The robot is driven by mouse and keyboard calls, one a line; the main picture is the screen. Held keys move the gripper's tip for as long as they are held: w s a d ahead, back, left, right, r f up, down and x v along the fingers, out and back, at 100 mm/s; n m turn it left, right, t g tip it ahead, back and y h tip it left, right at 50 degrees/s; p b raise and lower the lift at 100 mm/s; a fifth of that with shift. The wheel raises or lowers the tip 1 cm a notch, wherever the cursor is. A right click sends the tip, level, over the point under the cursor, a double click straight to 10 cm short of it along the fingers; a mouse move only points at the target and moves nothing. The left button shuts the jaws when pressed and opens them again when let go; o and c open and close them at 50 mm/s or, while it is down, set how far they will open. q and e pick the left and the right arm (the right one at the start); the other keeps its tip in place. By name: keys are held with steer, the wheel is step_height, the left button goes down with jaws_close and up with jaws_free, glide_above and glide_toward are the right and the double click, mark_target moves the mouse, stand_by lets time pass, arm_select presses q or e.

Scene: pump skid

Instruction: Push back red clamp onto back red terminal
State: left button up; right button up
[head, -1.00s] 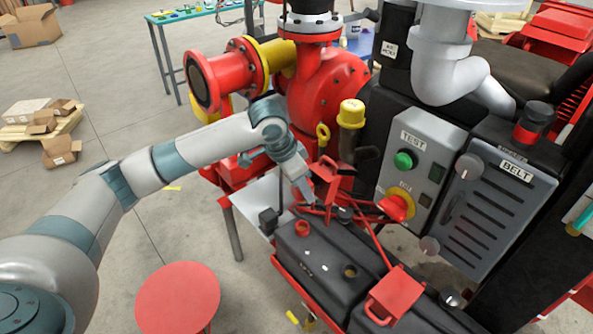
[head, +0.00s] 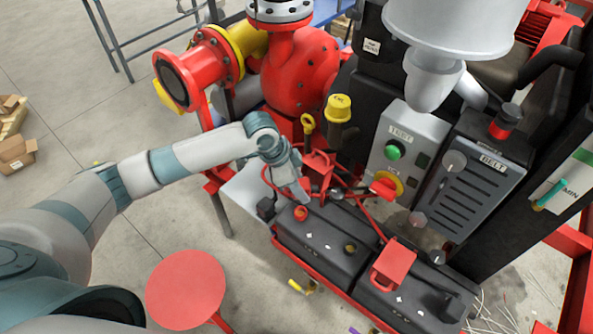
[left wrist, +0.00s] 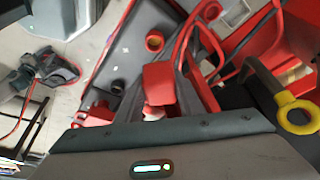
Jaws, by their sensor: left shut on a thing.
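Two black batteries stand in a red tray; the back battery (head: 325,243) carries a round red terminal (head: 300,213) near its far left end. My left gripper (head: 304,192) is just beyond this terminal, pointing down. It is shut on a red clamp, which shows in the left wrist view (left wrist: 159,84) above the gripper body. The clamp's jaws are largely hidden, and I cannot tell whether it touches the terminal. A red ring on the black top also shows in the left wrist view (left wrist: 154,41). My right gripper is in neither view.
Red cables (head: 365,212) run from near my gripper along the batteries. A grey control box (head: 402,150) and a yellow-capped filler (head: 338,108) rise close behind. A round red stool (head: 186,288) is at front left.

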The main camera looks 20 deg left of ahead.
arm_select(q)
steer(key=shift+s+d, duration=0.1)
steer(key=shift+s, duration=0.05)
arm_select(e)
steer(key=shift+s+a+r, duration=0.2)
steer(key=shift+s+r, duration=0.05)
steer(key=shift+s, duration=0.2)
arm_select(q)
steer(key=shift+d, duration=0.1)
steer(key=shift+f, duration=0.1)
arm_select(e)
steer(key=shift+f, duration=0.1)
